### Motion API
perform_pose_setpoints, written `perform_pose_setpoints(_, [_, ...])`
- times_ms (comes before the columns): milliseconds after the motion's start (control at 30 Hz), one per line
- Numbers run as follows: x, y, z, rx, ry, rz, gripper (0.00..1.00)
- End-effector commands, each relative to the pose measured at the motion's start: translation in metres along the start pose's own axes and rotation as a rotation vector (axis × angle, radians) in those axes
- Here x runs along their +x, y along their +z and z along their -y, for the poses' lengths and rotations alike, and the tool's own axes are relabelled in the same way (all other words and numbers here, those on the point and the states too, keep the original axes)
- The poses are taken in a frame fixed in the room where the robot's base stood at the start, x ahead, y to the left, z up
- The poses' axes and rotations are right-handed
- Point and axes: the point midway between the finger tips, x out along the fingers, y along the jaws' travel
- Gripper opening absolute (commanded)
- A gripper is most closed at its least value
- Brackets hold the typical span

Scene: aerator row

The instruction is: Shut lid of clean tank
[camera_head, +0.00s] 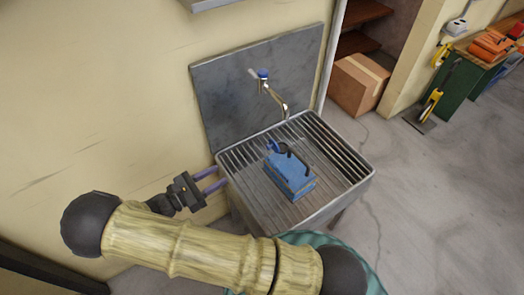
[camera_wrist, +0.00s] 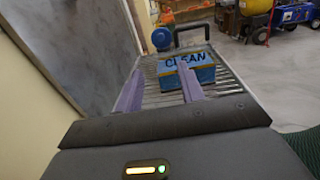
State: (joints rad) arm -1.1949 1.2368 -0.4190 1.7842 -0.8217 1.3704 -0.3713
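The clean tank (camera_head: 290,178) is a blue box with a black handle, lying on the slatted sink. In the wrist view the tank (camera_wrist: 188,72) shows the word CLEAN. A round blue lid (camera_head: 272,146) stands up at the tank's far-left end, looking raised. The lid also shows in the wrist view (camera_wrist: 161,39), left of the black handle. My gripper (camera_head: 221,178) is at the left rim of the sink, apart from the tank. In the wrist view its two purple fingers (camera_wrist: 158,84) are spread with nothing between them, pointing towards the tank.
The metal sink (camera_head: 342,205) has raised rims around the tank. A tap (camera_head: 279,98) with a blue top sticks out from the grey backsplash (camera_head: 225,95) behind it. A wall is close on the left. A cardboard box (camera_head: 358,84) stands beyond; open floor lies right.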

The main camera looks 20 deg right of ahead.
Motion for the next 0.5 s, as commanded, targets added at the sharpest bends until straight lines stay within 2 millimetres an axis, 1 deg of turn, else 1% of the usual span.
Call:
perform_pose_setpoints(167, [0.009, 0.0, 0.0, 0.0, -0.003, 0.0, 0.39])
perform_pose_setpoints(267, [0.022, 0.001, 0.001, -0.001, -0.004, 0.001, 0.39])
perform_pose_setpoints(500, [0.063, 0.001, 0.001, -0.002, -0.006, 0.0, 0.39])
